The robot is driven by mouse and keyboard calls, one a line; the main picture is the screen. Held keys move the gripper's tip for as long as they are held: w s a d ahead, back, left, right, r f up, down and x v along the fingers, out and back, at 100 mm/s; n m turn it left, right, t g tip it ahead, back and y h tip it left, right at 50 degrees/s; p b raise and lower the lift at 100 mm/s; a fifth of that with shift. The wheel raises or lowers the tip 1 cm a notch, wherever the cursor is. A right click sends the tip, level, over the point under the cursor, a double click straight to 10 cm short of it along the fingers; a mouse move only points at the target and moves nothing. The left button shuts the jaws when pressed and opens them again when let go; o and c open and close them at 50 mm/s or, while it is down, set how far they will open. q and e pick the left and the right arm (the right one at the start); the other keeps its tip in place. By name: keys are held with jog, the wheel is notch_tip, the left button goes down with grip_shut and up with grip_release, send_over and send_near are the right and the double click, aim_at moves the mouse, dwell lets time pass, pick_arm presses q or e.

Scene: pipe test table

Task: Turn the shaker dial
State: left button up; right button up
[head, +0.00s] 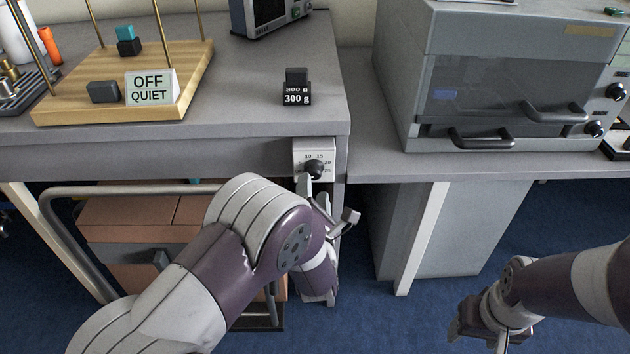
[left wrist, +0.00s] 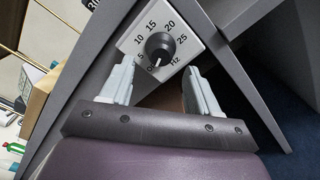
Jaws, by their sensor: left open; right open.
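The shaker dial (head: 314,169) is a black knob on a white plate with numbers and "Hz", fixed to the front edge of the grey table. In the left wrist view the dial (left wrist: 159,47) shows clearly, with marks from 5 to 25 around it. My left gripper (left wrist: 160,80) is open, its two fingers pointing at the plate with the dial between and just beyond them. No contact with the knob shows. In the head view my left arm partly hides this gripper. My right gripper (head: 482,325) is open and empty at the lower right, over the floor.
A wooden stand (head: 190,75) with an "OFF QUIET" sign (head: 150,88) is on the table. A black 300 g weight (head: 297,90) sits nearer the dial. A grey cabinet with handles (head: 490,90) stands at the right. A cart (head: 140,215) is under the table.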

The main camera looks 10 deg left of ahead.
aim_at(313, 177)
pick_arm(q)
jog(key=x, duration=0.4)
jog(key=shift+w+a, duration=0.15)
jog(key=shift+w, duration=0.25)
jog(key=c, duration=1)
jog(key=shift+c, duration=0.2)
